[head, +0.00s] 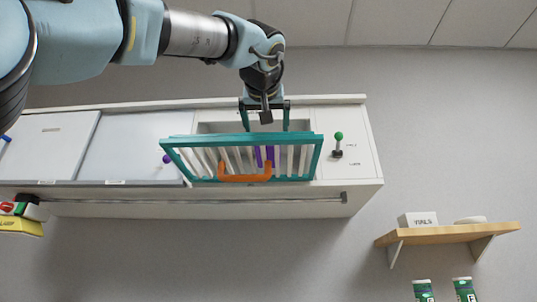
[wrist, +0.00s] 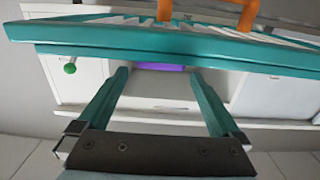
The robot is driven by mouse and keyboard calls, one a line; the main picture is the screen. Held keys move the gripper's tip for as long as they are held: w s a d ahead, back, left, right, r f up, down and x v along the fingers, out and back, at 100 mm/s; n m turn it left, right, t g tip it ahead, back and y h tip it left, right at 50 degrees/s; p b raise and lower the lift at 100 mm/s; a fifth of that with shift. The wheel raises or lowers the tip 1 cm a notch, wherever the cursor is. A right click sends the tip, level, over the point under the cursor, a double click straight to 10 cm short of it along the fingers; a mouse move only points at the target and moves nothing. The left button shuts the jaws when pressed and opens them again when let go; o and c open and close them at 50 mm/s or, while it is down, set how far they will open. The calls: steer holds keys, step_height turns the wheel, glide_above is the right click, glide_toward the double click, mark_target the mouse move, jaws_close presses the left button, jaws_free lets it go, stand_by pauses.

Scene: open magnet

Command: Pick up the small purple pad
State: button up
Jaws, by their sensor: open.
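The small purple pad (wrist: 160,67) shows in the wrist view as a thin strip under the edge of a teal frame, between and beyond my fingertips. In the head view the purple pad (head: 270,154) shows only in slivers between the white bars of a teal-framed grate (head: 319,158). My gripper (head: 265,122) is open and points down just behind the grate's upper edge. In the wrist view my gripper (wrist: 158,74) has its two teal fingers spread, with nothing between them. Most of the pad is hidden by the grate.
The grate has an orange handle (head: 245,178) on its front. A green-knobbed lever (head: 338,142) stands to its right, and a purple knob (head: 167,158) shows at its left. A wooden shelf (head: 440,234) with a white box (head: 418,219) is at lower right.

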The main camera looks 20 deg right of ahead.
steer(key=p+x, duration=0.1)
steer(key=x, duration=0.3)
steer(key=p+x, duration=0.3)
steer(key=x, duration=0.1)
steer(key=shift+w+d+f, duration=0.25)
steer(key=shift+w, duration=0.25)
steer(key=c, duration=1.2)
steer(key=shift+o, duration=0.2)
